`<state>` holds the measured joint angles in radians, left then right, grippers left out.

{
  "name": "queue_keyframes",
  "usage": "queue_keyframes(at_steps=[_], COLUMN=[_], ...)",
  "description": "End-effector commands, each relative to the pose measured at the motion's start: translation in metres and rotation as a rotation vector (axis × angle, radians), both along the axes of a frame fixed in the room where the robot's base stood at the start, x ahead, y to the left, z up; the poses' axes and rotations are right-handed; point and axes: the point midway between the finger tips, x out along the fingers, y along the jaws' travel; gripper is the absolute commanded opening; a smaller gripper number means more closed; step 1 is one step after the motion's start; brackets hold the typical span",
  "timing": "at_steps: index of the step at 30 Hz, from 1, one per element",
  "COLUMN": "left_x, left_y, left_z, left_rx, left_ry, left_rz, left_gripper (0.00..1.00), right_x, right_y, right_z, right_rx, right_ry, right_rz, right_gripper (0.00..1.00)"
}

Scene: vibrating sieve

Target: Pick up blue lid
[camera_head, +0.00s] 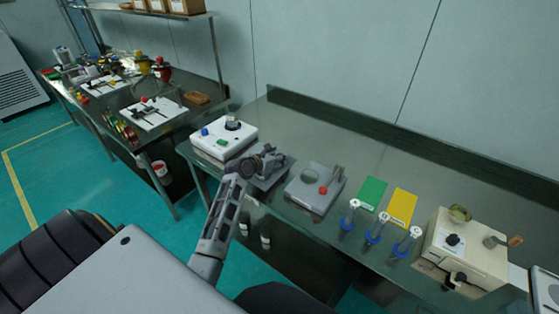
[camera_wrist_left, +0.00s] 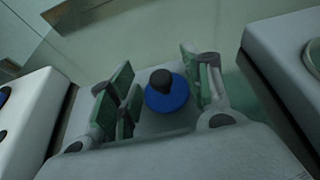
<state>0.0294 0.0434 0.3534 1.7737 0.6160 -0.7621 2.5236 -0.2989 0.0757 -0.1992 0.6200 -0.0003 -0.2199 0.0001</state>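The blue lid (camera_wrist_left: 178,98) is a round blue disc with a dark knob. In the left wrist view it lies between the fingers of my left gripper (camera_wrist_left: 158,78). Those fingers are open, with green pads on either side of the lid, and I see gaps between pads and lid. In the head view my left gripper (camera_head: 259,163) is over a grey device (camera_head: 271,178) on the bench. The lid is hidden there, behind the gripper. I cannot tell how far the fingertips are above the lid. My right gripper is not in view.
Farther right are green (camera_head: 372,191) and yellow (camera_head: 402,206) cards, blue-based stands (camera_head: 374,236) and a cream machine (camera_head: 466,252).

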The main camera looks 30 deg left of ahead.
Motion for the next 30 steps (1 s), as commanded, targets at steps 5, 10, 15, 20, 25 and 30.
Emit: queue_keyframes(at_steps=[5, 10, 15, 20, 25, 30], left_x=[0.000, 0.000, 0.001, 0.001, 0.001, 0.001], left_y=[0.000, 0.000, 0.000, 0.000, 0.000, 0.000], left_z=[0.000, 0.000, 0.007, 0.022, 0.046, 0.071], left_rx=[0.000, 0.000, 0.001, 0.000, 0.001, -0.001], left_ry=[0.000, 0.000, -0.003, -0.004, -0.005, -0.005], left_rz=[0.000, 0.000, 0.000, 0.001, 0.000, 0.001], left_gripper=[0.25, 0.25, 0.25, 0.25, 0.25, 0.25], right_x=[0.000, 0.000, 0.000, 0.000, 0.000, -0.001], right_y=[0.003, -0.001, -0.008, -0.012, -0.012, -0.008], right_z=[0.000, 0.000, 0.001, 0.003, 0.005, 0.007], right_rx=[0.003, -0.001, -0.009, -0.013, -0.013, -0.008], right_ry=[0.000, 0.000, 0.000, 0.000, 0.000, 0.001], right_rz=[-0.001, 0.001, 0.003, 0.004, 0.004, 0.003], right_gripper=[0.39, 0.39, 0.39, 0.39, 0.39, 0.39])
